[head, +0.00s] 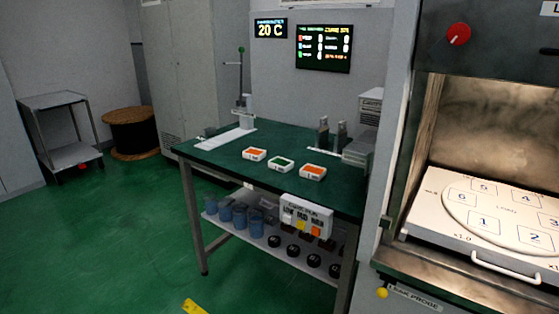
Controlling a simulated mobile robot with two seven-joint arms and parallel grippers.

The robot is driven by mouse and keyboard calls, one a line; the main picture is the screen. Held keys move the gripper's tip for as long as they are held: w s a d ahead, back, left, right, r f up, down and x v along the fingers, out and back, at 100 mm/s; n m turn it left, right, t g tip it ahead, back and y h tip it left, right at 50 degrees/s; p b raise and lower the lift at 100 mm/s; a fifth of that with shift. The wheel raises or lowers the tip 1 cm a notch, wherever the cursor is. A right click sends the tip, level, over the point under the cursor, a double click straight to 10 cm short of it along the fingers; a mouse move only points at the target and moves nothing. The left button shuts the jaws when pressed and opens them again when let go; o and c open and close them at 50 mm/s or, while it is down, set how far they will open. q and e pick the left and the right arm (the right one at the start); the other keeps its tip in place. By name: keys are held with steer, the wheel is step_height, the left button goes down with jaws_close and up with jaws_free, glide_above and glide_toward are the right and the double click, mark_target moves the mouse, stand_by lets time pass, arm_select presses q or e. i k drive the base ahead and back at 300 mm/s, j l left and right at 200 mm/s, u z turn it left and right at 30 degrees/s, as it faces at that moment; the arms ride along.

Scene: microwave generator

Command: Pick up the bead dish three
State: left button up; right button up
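Three small white square dishes stand in a loose row on the green tabletop. The left dish (254,154) has an orange top, the middle dish (281,164) a green top, and the right dish (313,172) an orange top. Any numbers on them are too small to read, so I cannot tell which is bead dish three. Neither of my grippers is in view.
The green table (225,160) has a lower shelf with blue containers (240,216) and several dark round pieces. On the right, an open chamber has a white numbered tray (455,213) with a handle. A cart (68,140) and a cable spool (132,130) stand far left. Green floor is clear at left.

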mark_target(281, 164)
steer(key=i+j+z, duration=0.1)
steer(key=i+j, duration=0.15)
steer(key=i+j+z, duration=0.1)
steer(key=j, duration=0.3)
steer(key=i+j, duration=0.35)
steer(key=i+j+z, duration=0.15)
steer(key=j, duration=0.2)
steer(key=i+j+z, duration=0.1)
steer(key=i+j, duration=0.15)
steer(key=j, duration=0.15)
steer(key=i+j+z, duration=0.1)
steer(key=j, duration=0.3)
steer(key=i+j, duration=0.25)
steer(key=j, duration=0.15)
steer(key=z, duration=0.05)
